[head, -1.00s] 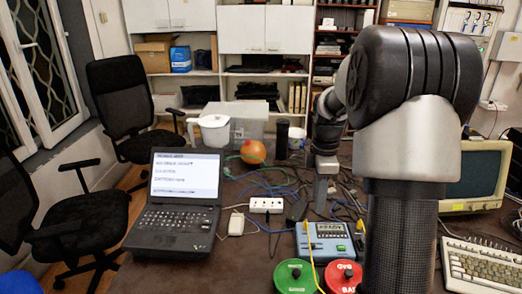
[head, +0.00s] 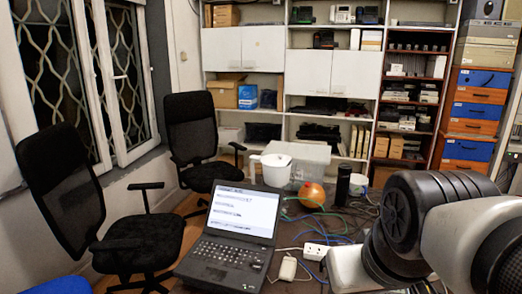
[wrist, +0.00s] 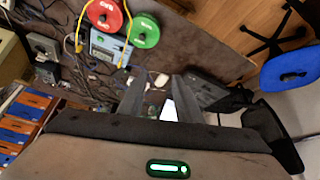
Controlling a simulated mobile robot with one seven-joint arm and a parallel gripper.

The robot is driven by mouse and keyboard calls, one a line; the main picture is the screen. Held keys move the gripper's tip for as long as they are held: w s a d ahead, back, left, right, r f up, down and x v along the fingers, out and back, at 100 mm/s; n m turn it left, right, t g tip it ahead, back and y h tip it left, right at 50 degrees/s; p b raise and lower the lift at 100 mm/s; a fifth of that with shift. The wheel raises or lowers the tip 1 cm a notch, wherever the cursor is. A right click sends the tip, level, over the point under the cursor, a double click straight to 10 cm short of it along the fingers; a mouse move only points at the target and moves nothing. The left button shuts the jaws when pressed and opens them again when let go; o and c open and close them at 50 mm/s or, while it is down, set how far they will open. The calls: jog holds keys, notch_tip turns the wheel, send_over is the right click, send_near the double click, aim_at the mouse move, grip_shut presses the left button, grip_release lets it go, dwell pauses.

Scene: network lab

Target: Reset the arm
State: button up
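My gripper (wrist: 157,80) shows in the wrist view with its two grey fingers apart and nothing seen between their tips. It hangs above the cluttered table. In the head view my arm fills the lower right, bent low in the picture, and the gripper's fingers cannot be made out there.
The table holds a laptop (head: 230,230), a power strip (head: 318,251), a white jug (head: 275,168), an orange ball (head: 312,194) and cables. The wrist view shows a red reel (wrist: 103,14), a green reel (wrist: 144,31) and a blue meter (wrist: 103,46). Office chairs (head: 195,140) stand left.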

notch_tip(320, 180, up, 12)
jog(key=s+p, duration=0.1)
jog(key=p, duration=1.1)
jog(key=shift+a+r+m+p, duration=0.15)
jog(key=shift+a+m+p, duration=0.05)
jog(key=shift+m+p, duration=0.1)
